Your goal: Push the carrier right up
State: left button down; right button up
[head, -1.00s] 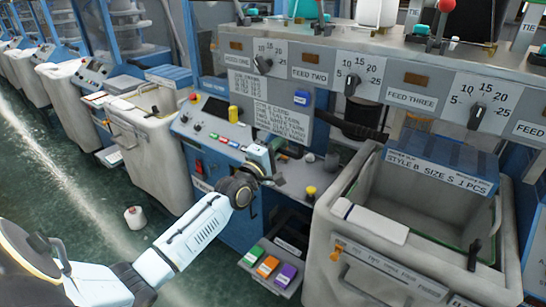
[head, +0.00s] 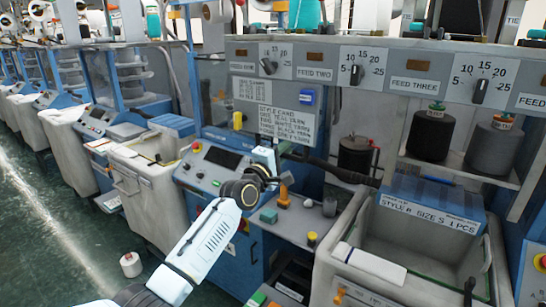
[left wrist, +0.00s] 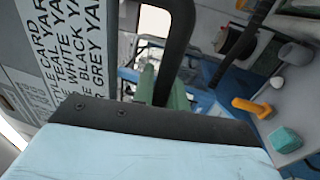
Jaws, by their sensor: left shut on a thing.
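My left gripper (head: 281,158) is raised over the small grey shelf of the knitting machine, just below the style card (head: 285,127). It is shut on a small green piece (head: 284,147) at its tip, mostly hidden by the gripper. The green piece also shows in the left wrist view (left wrist: 178,97) beyond the dark gripper part. I cannot tell for sure whether this piece is the carrier. A dark bar (head: 340,172) runs to the right from beside the gripper. My right gripper is not in view.
The grey shelf (head: 300,222) holds an orange piece (head: 284,197), a teal block (head: 268,215) and a yellow-topped button (head: 312,238). A grey bin (head: 375,262) stands at the right. Feed dials line the panel above. A control panel (head: 212,168) is left of the arm.

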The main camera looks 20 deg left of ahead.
pick_arm(q)
jog(key=shift+a+r, duration=0.15)
jog(key=shift+r, duration=0.45)
jog(key=c, duration=1.4)
grip_release()
jog(key=shift+f, duration=0.2)
jog(key=shift+f, duration=0.1)
jog(key=b+v, duration=0.1)
jog(key=v, duration=1.2)
jog(key=shift+s, duration=0.2)
